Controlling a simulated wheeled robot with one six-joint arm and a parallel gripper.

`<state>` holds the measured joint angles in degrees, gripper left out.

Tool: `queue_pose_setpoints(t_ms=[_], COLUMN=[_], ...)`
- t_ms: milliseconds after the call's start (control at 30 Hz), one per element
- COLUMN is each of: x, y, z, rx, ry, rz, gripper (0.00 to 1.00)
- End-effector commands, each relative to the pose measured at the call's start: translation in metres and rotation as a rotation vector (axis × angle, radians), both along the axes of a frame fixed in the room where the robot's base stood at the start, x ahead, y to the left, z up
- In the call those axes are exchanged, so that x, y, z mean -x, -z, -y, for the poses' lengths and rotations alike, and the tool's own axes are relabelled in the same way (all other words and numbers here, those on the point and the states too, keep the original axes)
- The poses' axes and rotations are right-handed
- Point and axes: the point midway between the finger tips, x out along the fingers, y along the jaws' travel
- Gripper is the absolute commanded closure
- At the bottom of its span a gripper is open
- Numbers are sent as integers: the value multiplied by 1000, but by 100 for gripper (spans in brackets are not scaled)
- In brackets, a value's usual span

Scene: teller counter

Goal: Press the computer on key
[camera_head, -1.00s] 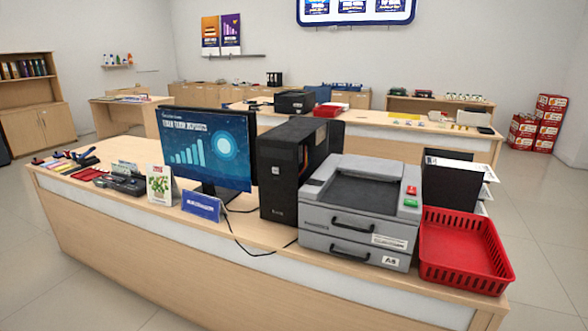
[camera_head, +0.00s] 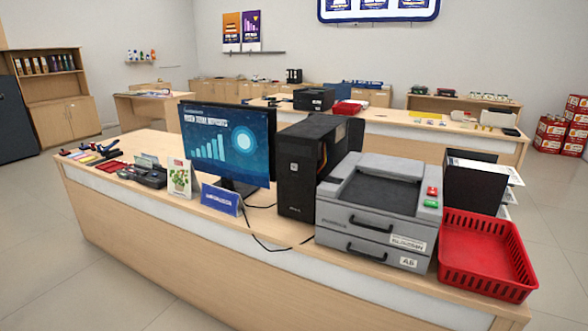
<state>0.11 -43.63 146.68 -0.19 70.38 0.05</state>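The black computer tower (camera_head: 297,172) stands upright on the counter between the monitor and the grey printer. Its narrow front panel faces me, with a small light mark (camera_head: 294,167) on its upper part. I cannot tell whether that mark is the on key. The monitor (camera_head: 227,146) to its left is lit and shows a blue chart screen. My gripper is not in view.
The counter (camera_head: 180,252) runs across the view. The grey printer (camera_head: 375,212) with red and green buttons, a red basket (camera_head: 487,253) and a black file holder (camera_head: 474,183) stand right of the tower. A blue nameplate (camera_head: 221,199) and a cable lie in front. Floor is clear left.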

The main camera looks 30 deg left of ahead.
Motion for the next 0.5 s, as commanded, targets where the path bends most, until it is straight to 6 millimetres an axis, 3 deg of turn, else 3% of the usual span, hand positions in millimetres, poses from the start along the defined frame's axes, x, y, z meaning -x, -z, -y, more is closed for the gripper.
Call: queue_pose_setpoints(t_ms=[33, 100, 133, 500], x=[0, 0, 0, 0], y=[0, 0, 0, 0], z=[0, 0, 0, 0], rx=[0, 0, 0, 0], ry=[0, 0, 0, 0], rz=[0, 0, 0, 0], gripper=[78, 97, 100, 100])
